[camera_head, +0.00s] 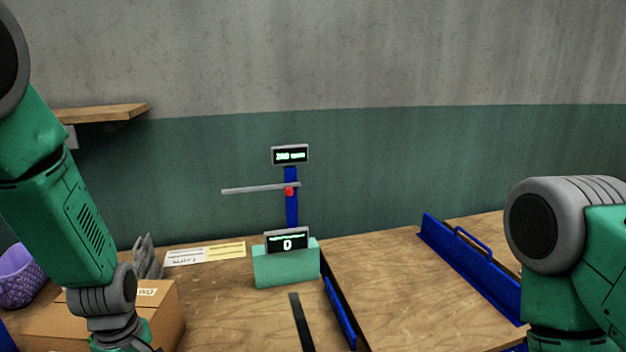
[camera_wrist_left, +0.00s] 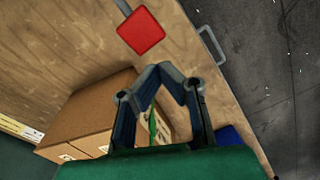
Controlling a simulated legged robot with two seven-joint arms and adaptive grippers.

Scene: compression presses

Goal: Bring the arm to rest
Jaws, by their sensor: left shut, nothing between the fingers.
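My left arm (camera_head: 62,220) comes down at the left of the head view, and its gripper is cut off below the frame there. In the left wrist view my left gripper (camera_wrist_left: 160,72) is shut with its fingertips together and nothing between them. It is over the table, in front of a cardboard box (camera_wrist_left: 92,115) and apart from the red square piece (camera_wrist_left: 141,30). My right arm (camera_head: 570,250) is at the right of the head view; its gripper is out of view.
The cardboard box (camera_head: 165,318) stands beneath my left arm, beside a purple basket (camera_head: 16,276). A green press base (camera_head: 286,266) with a display and blue post (camera_head: 291,212) stands at the back. Blue rails (camera_head: 470,262) cross the wooden table (camera_head: 390,290). A shelf (camera_head: 105,113) juts out upper left.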

